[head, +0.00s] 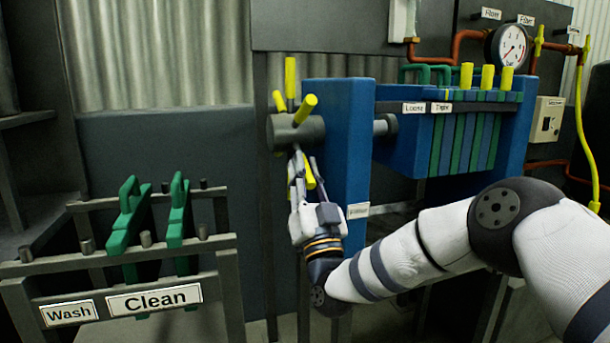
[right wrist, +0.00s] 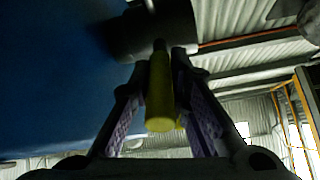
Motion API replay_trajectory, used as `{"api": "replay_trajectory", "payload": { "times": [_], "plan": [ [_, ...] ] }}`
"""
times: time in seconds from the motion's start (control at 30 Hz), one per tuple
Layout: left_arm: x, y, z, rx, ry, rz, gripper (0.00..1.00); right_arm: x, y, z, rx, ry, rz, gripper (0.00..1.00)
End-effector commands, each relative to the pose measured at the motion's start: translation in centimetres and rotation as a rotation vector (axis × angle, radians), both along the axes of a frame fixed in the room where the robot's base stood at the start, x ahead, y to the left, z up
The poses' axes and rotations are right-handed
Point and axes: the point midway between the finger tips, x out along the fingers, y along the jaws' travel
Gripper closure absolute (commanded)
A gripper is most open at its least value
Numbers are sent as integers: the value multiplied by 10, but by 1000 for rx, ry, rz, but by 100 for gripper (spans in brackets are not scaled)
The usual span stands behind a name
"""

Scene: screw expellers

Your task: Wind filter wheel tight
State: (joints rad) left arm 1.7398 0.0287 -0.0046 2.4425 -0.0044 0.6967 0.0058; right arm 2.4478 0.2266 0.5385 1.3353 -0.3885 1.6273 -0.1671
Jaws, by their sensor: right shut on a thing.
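The filter wheel (head: 294,131) is a grey hub with several yellow handles, on the left end of the blue filter press frame (head: 336,140). My right gripper (head: 304,172) reaches up from below the hub and is shut on a lower yellow handle. In the right wrist view that yellow handle (right wrist: 160,92) stands between my two fingers (right wrist: 159,100), with the dark hub (right wrist: 150,35) above it. Other handles point up and toward the camera. The filter plates (head: 465,143), green and blue, hang in the press, with "Loose" and "Tight" labels above. My left gripper is not in view.
A rack (head: 120,272) labelled "Wash" and "Clean" stands at left with green plates (head: 128,216) in it. A pressure gauge (head: 509,45), copper pipes and a yellow hose (head: 587,120) are at right. Open space lies between rack and press.

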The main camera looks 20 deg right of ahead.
Motion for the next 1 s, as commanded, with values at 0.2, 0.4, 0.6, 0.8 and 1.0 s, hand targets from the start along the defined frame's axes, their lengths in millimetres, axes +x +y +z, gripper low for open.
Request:
{"api": "replay_trajectory", "payload": {
  "times": [0.2,0.4,0.6,0.8,1.0],
  "plan": [
    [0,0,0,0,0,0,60,0,0,-2,-1,5,1,100],
    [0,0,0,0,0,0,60,0,0,-2,-1,4,1,63],
    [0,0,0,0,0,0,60,0,0,-1,0,2,0,63],
    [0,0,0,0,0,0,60,-11,1,-12,0,6,2,63],
    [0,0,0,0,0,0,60,-53,2,-47,-1,7,3,63]
  ]
}}
